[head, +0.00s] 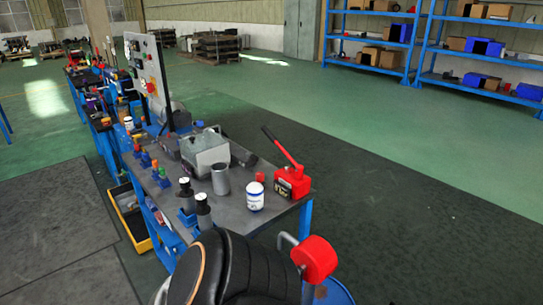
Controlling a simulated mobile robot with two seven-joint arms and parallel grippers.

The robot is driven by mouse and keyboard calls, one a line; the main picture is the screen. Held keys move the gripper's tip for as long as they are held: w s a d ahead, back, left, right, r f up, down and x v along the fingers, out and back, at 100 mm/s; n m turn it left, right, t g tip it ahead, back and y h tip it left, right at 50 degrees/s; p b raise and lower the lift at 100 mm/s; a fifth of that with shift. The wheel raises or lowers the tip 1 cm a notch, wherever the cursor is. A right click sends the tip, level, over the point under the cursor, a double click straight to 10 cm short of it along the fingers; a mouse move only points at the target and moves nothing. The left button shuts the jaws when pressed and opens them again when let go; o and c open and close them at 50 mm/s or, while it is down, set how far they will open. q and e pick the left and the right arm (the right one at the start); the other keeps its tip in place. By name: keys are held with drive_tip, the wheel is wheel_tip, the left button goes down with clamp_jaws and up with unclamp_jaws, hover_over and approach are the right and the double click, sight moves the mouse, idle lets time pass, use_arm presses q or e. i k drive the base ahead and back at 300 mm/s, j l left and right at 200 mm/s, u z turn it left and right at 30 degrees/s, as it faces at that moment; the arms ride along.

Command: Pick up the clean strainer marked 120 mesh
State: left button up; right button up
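No strainer with a readable "120 mesh" mark can be made out in the head view. A plain grey metal cylinder (221,180) stands upright on the near workbench (235,208); I cannot tell whether it is a strainer. A grey metal box (207,160) sits behind it, and its inside is too small to read. A dark cylindrical part (241,155) lies beside the box. Neither of my grippers shows in this view.
A white jar (255,195) and a red hand pump (291,181) with a raised lever stand on the bench's right side. Dark bottles (186,193) line its left edge. A black padded seat (245,270) is in front. Open floor (400,200) lies to the right.

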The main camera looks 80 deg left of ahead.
sight(202, 213)
drive_tip(key=u, duration=3.1)
drive_tip(key=i+j+z, duration=0.15)
drive_tip(key=j, duration=0.15)
drive_tip(key=i+j+z, duration=0.1)
drive_tip(key=j, duration=0.2)
drive_tip(key=i+j+z, duration=0.15)
drive_tip(key=j, duration=0.15)
drive_tip(key=j+z, duration=0.1)
drive_tip(key=j, duration=0.2)
drive_tip(key=i, duration=0.05)
